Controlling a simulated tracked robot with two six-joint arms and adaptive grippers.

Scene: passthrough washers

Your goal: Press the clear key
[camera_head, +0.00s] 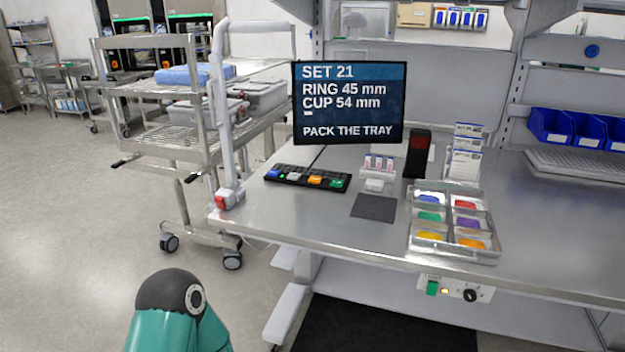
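A black key strip (304,178) lies on the steel bench, below the left part of the screen. It bears a blue key (273,174), a pale key (293,176), an orange key (315,179) and a green key (337,183). A small green light glows near the blue key. The key labels are too small to read, so I cannot tell which is the clear key. The screen (350,112) reads SET 21, RING 45 mm, CUP 54 mm, PACK THE TRAY. A teal and black part of my arm shows at the bottom left. Neither gripper is in view.
A divided tray (411,240) with coloured pieces sits at the bench's front right. A dark mat (374,206), a small white holder (377,171) and a black device (417,153) stand near it. A white post (217,110) with a red-ended base rises at the left corner. A wire cart (160,148) stands beyond.

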